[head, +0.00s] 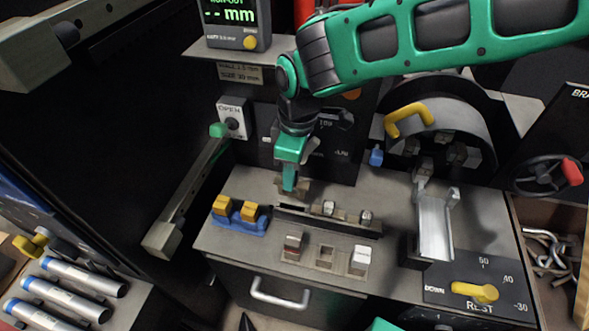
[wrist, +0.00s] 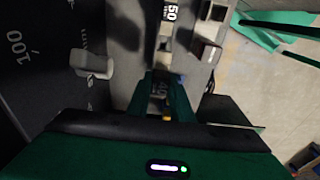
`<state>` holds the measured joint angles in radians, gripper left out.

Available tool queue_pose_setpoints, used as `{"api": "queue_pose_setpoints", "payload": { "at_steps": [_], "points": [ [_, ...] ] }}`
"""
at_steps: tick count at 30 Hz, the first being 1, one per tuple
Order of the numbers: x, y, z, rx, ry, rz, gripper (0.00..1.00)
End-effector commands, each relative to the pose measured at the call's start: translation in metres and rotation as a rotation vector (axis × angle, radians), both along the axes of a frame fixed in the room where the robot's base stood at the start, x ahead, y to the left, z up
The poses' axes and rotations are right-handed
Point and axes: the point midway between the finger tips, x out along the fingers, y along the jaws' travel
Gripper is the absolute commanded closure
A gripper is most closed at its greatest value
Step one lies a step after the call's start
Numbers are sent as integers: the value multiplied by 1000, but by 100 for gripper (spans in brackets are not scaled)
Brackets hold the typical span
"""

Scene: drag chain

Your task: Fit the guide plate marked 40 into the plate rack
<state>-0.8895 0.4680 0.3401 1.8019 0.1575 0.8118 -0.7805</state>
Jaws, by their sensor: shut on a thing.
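My gripper (head: 289,186) points down over the bench, at the back left end of a dark rail (head: 325,219) that carries small metal parts. In the wrist view my gripper (wrist: 160,95) is shut on the guide plate marked 40 (wrist: 157,87), which shows dark between the green fingers. The fingers hide most of the plate, and I cannot tell whether it touches the rail. In front of the rail is a row of three square places, which may be the plate rack (head: 326,256). The left and right places hold blocks; the middle one looks empty.
A blue holder with yellow blocks (head: 238,219) stands left of the rail. A metal channel (head: 434,225) stands to the right, near a yellow lever (head: 474,291). A long arm with a green knob (head: 195,190) slants at left. A part marked 50 (wrist: 172,12) shows in the wrist view.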

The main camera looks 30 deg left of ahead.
Motion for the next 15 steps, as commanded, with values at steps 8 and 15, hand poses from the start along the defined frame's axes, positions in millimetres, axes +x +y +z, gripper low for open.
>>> {"api": "queue_pose_setpoints", "payload": {
  "at_steps": [8,15],
  "points": [
    [0,0,-21,-1,1,0,100],
    [0,0,-36,-1,1,0,100]
  ]
}}
